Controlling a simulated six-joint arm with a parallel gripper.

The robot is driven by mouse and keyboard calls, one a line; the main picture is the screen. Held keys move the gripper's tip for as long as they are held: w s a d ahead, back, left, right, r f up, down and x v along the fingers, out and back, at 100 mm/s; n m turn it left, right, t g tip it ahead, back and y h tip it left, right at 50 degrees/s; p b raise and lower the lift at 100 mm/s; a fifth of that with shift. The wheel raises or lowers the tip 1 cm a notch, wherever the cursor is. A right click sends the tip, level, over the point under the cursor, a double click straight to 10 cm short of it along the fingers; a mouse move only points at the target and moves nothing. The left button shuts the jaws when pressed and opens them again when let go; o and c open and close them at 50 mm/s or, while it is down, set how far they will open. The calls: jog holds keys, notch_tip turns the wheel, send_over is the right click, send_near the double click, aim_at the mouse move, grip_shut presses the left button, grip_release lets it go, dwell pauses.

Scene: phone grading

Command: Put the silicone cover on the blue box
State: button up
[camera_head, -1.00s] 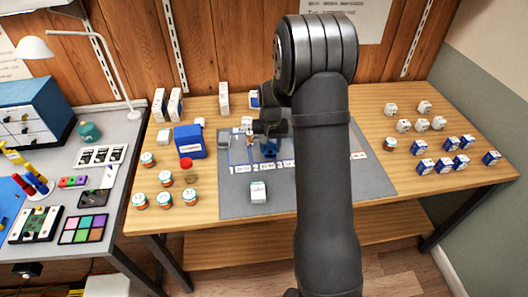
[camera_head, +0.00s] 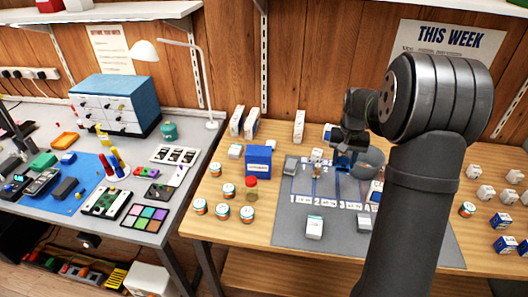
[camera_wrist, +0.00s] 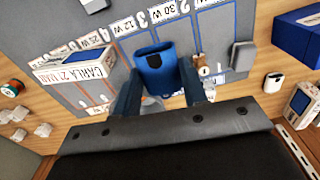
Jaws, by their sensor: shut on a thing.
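My gripper (camera_wrist: 160,85) is shut on a blue piece that looks like the silicone cover (camera_wrist: 153,60), with a dark opening at one end and a small mark on its face. In the head view my gripper (camera_head: 345,152) is over the back part of the grey mat, and the cover (camera_head: 343,163) shows only small beneath it, partly hidden by my arm. The blue box (camera_head: 258,162) stands on the wooden table left of the mat, apart from my gripper. It also shows at the upper right of the wrist view (camera_wrist: 296,34).
The grey mat (camera_head: 290,228) has numbered, outlined slots. A red-lidded jar (camera_head: 250,188) stands in front of the blue box. A white box (camera_head: 314,228) sits on the mat's front.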

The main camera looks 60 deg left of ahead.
jog(key=s+a+r, duration=0.4)
jog(key=a, duration=0.4)
jog(key=s+a+r, duration=0.4)
jog(key=a, duration=0.4)
send_over(259, 150)
jog(key=shift+n, duration=0.4)
notch_tip(259, 150, down, 7)
jog(key=shift+d+r, duration=0.1)
jog(key=shift+d, duration=0.05)
jog(key=shift+s, duration=0.1)
jog(key=shift+f, duration=2.1)
jog(key=shift+f, duration=0.1)
jog(key=o, duration=1)
jog(key=shift+c, duration=0.2)
